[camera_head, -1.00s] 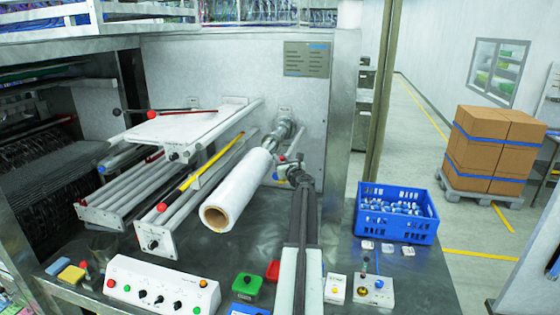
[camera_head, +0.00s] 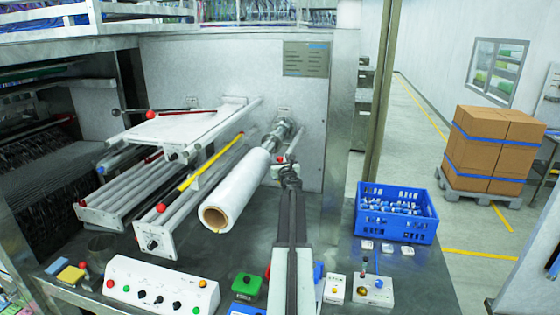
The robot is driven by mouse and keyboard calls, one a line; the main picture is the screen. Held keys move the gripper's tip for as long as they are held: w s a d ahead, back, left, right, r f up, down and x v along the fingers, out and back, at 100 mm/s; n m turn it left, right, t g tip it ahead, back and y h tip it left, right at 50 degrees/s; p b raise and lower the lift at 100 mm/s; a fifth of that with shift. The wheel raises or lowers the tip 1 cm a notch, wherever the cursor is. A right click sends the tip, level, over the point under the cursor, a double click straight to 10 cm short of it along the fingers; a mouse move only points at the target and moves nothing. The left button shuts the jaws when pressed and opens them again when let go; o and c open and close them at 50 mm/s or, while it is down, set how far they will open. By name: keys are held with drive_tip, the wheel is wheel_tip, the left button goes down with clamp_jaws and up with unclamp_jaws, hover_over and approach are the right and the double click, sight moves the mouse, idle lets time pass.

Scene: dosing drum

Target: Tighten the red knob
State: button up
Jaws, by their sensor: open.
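Several red parts show, and I cannot tell for sure which is the red knob. A red ball knob (camera_head: 161,207) sits on the white end plate of the roller frame, left of the film roll. Another red ball (camera_head: 151,115) is on a lever above the white plate. My gripper (camera_head: 289,168) is open, at the right side of the white film roll (camera_head: 240,190), close to the shaft fittings. My arm hides what lies below it, and contact at the fingertips is too small to tell.
A white control box (camera_head: 158,287) with coloured buttons stands at the front left. A green button box (camera_head: 247,285) is left of my arm. A blue crate (camera_head: 396,225) of small bottles and a small device (camera_head: 373,290) stand to the right.

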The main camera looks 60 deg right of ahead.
drive_tip(key=v, duration=0.8)
drive_tip(key=shift+d, duration=0.1)
drive_tip(key=shift+w, duration=0.1)
